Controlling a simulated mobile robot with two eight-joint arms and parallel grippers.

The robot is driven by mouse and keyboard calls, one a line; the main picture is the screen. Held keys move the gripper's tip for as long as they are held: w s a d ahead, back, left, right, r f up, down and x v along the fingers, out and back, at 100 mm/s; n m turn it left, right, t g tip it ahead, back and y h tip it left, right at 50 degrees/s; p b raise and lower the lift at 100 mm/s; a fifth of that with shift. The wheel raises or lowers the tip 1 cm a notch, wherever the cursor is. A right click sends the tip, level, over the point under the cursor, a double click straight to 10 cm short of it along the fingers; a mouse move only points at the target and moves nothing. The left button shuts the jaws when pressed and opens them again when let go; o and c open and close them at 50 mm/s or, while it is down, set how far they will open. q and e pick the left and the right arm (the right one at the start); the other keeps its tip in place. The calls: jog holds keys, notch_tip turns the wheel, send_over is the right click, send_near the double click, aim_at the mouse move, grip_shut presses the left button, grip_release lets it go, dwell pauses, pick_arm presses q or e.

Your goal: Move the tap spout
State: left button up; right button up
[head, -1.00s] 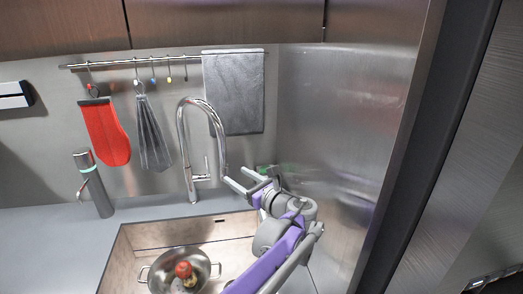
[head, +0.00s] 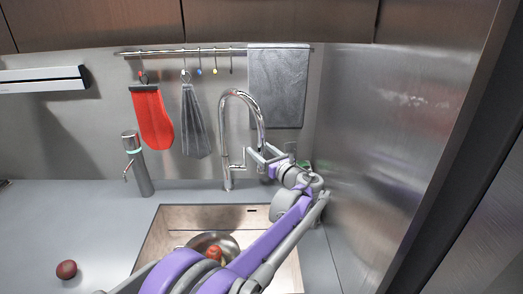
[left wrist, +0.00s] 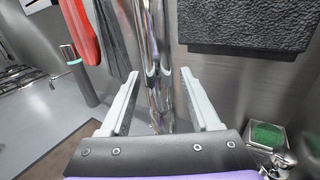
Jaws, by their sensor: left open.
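The chrome tap spout (head: 237,94) is a tall arch that rises behind the sink (head: 165,224) and bends down on its right side. My left gripper (head: 257,151) is at the spout's hanging end in the head view, with its arm reaching over the sink from below. In the left wrist view the gripper (left wrist: 160,75) is open, with a vertical chrome tube of the tap (left wrist: 156,45) between its two fingers in the picture. Gaps show on both sides, and I cannot tell how deep the tube sits. My right gripper is not in view.
A pot (head: 218,240) is in the sink. A steel wall (head: 385,120) closes the right side.

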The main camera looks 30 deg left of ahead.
pick_arm(q)
grip_shut()
dwell(1.4)
